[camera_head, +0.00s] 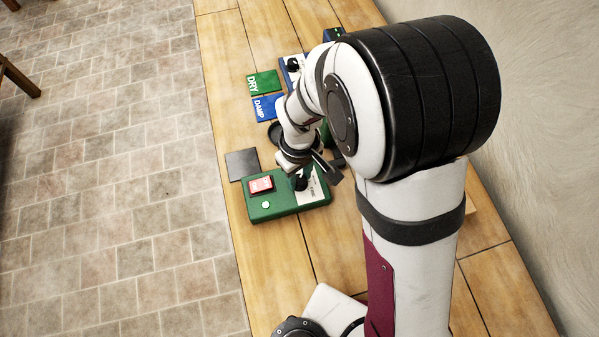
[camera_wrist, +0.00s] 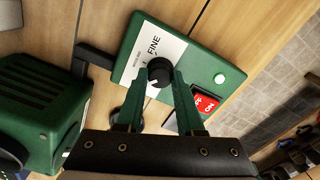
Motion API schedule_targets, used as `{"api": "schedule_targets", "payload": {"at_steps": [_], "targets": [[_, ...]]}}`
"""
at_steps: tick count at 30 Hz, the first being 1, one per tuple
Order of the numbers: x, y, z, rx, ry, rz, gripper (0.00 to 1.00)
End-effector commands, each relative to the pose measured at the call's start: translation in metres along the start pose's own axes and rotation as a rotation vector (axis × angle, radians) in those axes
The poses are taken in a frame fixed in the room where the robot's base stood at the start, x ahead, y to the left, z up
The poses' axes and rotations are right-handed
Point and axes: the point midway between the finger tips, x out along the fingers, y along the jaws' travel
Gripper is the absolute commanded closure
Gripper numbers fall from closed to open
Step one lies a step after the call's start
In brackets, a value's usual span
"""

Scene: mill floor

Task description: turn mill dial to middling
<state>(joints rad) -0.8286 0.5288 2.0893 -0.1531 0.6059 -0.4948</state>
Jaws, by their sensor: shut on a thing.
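The mill dial (camera_wrist: 158,70) is a round black knob on the white label plate (camera_wrist: 176,50) of a green control box (camera_head: 285,205). In the head view the dial (camera_head: 300,182) is partly covered by my gripper.
The box carries a red switch (camera_head: 262,184) and a pale round button (camera_head: 265,204). A green machine body (camera_wrist: 38,110) stands beside the box. DRY (camera_head: 262,83) and DAMP (camera_head: 267,107) mats and a dark square plate (camera_head: 242,164) lie on the wooden table.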

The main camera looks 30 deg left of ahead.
Motion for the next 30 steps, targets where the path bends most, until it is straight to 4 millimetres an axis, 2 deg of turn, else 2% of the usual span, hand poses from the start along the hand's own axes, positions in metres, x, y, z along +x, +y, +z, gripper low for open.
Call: {"api": "schedule_targets", "payload": {"at_steps": [8,30], "targets": [[-0.0004,-0.0004,0.0001,0.123,-0.002,0.000,1.00],[-0.0004,-0.0004,0.0003,0.720,-0.002,0.000,1.00]]}}
